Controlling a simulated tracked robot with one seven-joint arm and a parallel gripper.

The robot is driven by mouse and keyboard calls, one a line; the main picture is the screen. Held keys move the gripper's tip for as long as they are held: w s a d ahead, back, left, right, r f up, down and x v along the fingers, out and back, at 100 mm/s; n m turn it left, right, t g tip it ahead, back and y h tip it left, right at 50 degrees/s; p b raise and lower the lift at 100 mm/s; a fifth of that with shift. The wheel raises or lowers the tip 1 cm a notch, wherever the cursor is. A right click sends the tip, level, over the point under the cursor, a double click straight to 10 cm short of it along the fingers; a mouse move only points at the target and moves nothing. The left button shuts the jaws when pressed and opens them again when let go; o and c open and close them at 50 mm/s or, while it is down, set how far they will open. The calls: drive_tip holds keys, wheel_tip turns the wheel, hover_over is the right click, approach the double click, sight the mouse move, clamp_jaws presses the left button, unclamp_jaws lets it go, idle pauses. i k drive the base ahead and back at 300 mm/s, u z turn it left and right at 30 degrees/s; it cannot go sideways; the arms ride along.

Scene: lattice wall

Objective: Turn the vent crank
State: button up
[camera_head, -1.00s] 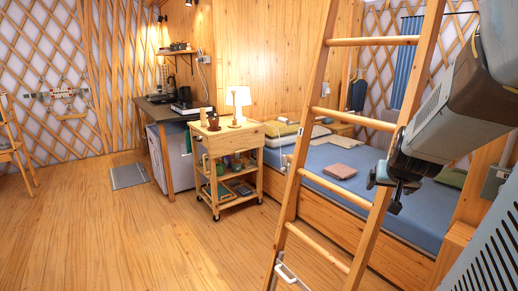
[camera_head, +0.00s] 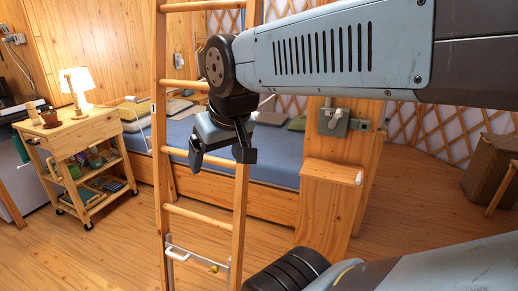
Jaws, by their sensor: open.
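My gripper (camera_head: 221,154) is open and empty, pointing down in front of the ladder (camera_head: 160,120) and the bed. A grey box with a light lever-like handle (camera_head: 334,116) is fixed to the wooden post to the right of my gripper. It may be the vent crank, but I cannot be sure. A white handle (camera_head: 177,253) on a metal bar with a yellow knob sits low on the ladder. My gripper touches neither of them.
The blue bed (camera_head: 275,150) lies behind the ladder. A small wooden shelf (camera_head: 332,171) juts from the post. A wooden cart (camera_head: 85,133) with a lamp stands at left. A stool-like box (camera_head: 490,165) stands at far right. Floor shows clear at lower left.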

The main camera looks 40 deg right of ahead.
sight(338, 115)
drive_tip(key=z, duration=2.35)
drive_tip(key=k, duration=0.1)
drive_tip(key=u, duration=0.9)
